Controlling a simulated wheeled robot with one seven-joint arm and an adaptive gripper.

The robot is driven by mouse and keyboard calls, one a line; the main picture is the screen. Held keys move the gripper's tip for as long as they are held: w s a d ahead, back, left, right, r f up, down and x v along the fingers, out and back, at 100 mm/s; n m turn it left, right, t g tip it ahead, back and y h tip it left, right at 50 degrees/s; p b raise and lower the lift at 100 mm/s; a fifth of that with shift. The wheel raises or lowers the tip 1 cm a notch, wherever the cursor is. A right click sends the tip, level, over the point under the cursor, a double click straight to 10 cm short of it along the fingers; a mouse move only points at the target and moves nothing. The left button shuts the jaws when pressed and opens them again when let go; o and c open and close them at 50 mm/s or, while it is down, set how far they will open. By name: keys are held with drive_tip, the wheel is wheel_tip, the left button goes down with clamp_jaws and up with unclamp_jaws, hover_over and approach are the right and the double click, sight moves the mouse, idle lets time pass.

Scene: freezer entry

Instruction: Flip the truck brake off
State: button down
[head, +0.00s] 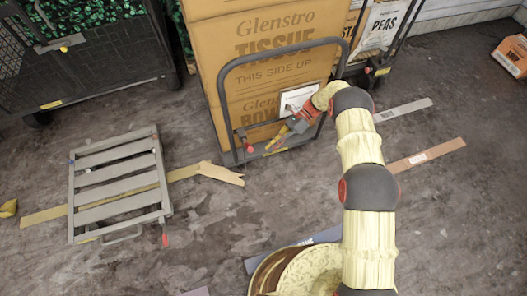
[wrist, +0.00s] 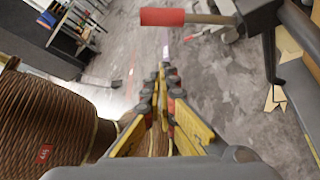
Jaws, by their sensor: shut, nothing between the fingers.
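A truck (head: 228,118) with a dark tubular handle stands at the centre of the head view, loaded with tall cardboard boxes. A lever with a red grip (head: 241,132) sticks out low on the handle's left side. In the wrist view a red grip (wrist: 162,17) on a thin rod runs to a dark bracket at upper right, beyond my fingertips and apart from them. My gripper (head: 283,138) is low at the handle, right of the red-tipped lever. In the wrist view my gripper's (wrist: 165,72) yellow and dark fingers are together and empty.
A grey slatted platform (head: 115,185) lies on the floor at left. A black mesh cart (head: 85,75) stands behind it. A bag of peas (head: 380,28) is at the back. An orange box (head: 512,55) lies at far right. Floor between is mostly open, with tape strips.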

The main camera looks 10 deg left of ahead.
drive_tip(key=shift+v, duration=1.8)
drive_tip(key=shift+w, duration=0.1)
drive_tip(key=s+d+f+n+t+h, duration=0.1)
drive_tip(key=s+d+f+n+h, duration=0.2)
drive_tip(key=s+d+n, duration=0.3)
drive_tip(key=s+d+r+n+t+h, duration=0.2)
drive_tip(key=d+r+n+t, duration=0.3)
drive_tip(key=r, duration=0.8)
drive_tip(key=s+d+r+n+t+h, duration=0.1)
drive_tip(key=s+d+r+n+h, duration=0.15)
drive_tip(key=d+r, duration=0.65)
drive_tip(key=s+d+r+n+t, duration=0.1)
drive_tip(key=s+r+t, duration=0.3)
drive_tip(key=s+r, duration=0.4)
drive_tip(key=s+d+r+n+t, duration=0.1)
drive_tip(key=s+d+r+t, duration=0.3)
drive_tip(key=s+r, duration=0.5)
wheel_tip(320, 180, up, 8)
drive_tip(key=shift+s+r+t+h, duration=0.1)
drive_tip(key=shift+s+t+h, duration=0.05)
drive_tip(key=shift+t+h, duration=0.3)
